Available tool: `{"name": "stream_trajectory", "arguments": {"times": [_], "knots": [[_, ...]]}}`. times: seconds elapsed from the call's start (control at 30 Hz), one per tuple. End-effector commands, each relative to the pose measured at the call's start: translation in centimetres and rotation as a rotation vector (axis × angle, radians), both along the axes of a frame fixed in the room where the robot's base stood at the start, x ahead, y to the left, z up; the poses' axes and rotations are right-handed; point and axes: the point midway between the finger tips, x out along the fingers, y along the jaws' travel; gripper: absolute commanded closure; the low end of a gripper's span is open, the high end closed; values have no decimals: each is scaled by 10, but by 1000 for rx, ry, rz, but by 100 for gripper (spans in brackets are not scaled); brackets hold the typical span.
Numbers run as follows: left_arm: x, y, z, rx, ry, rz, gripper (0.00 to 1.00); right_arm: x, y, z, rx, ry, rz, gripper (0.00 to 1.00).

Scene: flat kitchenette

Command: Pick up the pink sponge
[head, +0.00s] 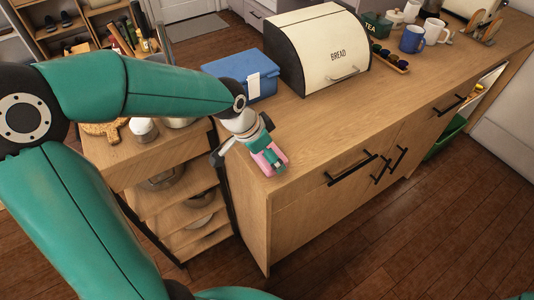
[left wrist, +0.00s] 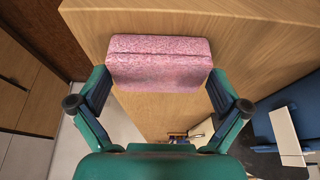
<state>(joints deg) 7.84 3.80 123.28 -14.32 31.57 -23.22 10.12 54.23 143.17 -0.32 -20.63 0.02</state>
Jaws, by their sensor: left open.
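The pink sponge (head: 264,162) is at the near left corner of the wooden counter, partly hidden by my left gripper in the head view. In the left wrist view the sponge (left wrist: 160,62) is a speckled pink block, lying crosswise between the two fingers. My left gripper (left wrist: 160,82) is open, with one fingertip beside each end of the sponge. I cannot tell whether the fingers touch it. In the head view my left gripper (head: 270,156) is low at the counter corner, around the sponge. My right gripper is not in view.
A blue box (head: 240,72) stands behind my left gripper, with a cream bread bin (head: 318,52) to its right. Mugs, a tea tin (head: 376,25) and a small tray (head: 392,60) stand farther back. The counter right of the sponge is clear. A lower shelf unit (head: 180,208) stands left.

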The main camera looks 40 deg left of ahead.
Motion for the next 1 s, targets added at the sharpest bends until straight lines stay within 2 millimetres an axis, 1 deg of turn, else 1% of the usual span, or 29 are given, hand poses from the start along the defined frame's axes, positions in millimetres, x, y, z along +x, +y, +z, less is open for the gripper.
{"name": "stream_trajectory", "arguments": {"times": [0.23, 0.33, 0.37, 0.47, 0.5, 0.77, 0.87, 1.0], "knots": [[1, 0, -2, 0, -1, 0, 0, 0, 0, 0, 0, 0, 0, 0], [1, 0, -2, 0, -1, 0, 17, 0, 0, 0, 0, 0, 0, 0], [1, 0, -2, 0, -1, 0, 18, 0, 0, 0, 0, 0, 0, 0], [1, 0, -2, 0, -1, 0, 18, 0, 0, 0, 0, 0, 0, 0], [1, 0, -2, 0, -1, 0, 21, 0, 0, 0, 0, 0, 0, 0], [1, 0, 0, 0, -1, 0, 21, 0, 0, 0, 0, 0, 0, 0], [1, 0, 4, 1, -3, 1, 21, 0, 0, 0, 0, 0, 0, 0], [1, 0, 16, 1, -6, 1, 21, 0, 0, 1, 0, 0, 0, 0]]}}
